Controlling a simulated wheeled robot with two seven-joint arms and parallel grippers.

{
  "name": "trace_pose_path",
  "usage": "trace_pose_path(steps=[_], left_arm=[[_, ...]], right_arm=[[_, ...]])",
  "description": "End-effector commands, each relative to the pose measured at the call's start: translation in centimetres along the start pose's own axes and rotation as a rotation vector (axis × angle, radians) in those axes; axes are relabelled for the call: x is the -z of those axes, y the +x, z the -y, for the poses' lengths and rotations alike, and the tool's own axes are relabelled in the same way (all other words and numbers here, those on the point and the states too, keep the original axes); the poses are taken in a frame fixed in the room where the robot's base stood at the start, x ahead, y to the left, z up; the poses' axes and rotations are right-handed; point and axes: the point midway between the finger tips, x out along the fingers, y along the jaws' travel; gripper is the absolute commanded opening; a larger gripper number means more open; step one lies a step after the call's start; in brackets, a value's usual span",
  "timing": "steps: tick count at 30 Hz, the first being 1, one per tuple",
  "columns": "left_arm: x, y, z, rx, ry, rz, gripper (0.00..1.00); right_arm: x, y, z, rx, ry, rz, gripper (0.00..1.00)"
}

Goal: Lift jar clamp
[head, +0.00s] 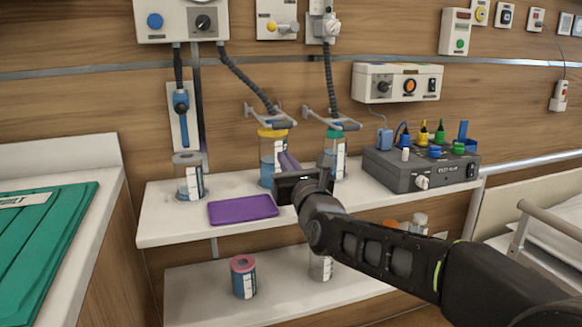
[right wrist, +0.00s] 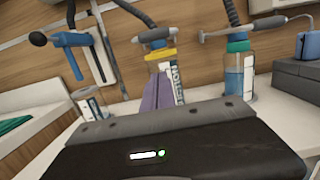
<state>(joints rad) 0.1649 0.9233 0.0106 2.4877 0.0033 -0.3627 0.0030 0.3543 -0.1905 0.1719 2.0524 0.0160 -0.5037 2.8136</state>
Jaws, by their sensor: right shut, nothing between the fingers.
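A grey jar clamp (head: 268,114) sits over the yellow-lidded jar (head: 267,158), and a second grey clamp (head: 333,120) sits over the teal-lidded jar (head: 339,162). In the right wrist view the clamps show above the yellow-lidded jar (right wrist: 166,62) and the teal-lidded jar (right wrist: 239,75). Both look lowered. My right gripper (head: 284,156) is shut and empty, its purplish fingers pointing at the yellow-lidded jar, below the clamp. In the right wrist view its fingers (right wrist: 157,82) cover part of that jar. I cannot tell whether they touch it. My left gripper is not in view.
A purple tray (head: 243,209) lies in front. A pink-lidded jar (head: 243,278) is on the lower shelf.

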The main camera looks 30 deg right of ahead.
Motion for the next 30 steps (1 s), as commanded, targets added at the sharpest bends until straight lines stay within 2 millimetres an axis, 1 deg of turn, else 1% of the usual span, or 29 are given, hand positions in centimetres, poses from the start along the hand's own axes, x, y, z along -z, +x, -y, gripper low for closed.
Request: trace_pose_path(steps=[1,3,7,9,12,15,30], left_arm=[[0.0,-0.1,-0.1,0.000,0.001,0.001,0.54],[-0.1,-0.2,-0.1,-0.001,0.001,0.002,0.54],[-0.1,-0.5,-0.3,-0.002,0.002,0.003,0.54],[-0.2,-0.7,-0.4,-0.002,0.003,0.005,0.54],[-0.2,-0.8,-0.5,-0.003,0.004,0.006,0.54],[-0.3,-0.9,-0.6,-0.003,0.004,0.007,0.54],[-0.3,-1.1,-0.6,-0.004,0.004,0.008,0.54]], right_arm=[[0.1,1.1,0.0,0.000,0.001,-0.003,0.00],[0.1,2.6,0.1,0.001,0.002,-0.003,0.00],[0.0,5.2,0.0,0.000,0.001,-0.002,0.00],[-1.7,4.3,0.1,0.002,0.000,0.004,0.00],[-2.8,3.9,0.1,0.001,-0.001,0.003,0.00],[-3.5,3.6,0.1,0.001,-0.001,0.001,0.00],[-3.9,3.4,0.0,0.000,0.000,-0.003,0.00]])
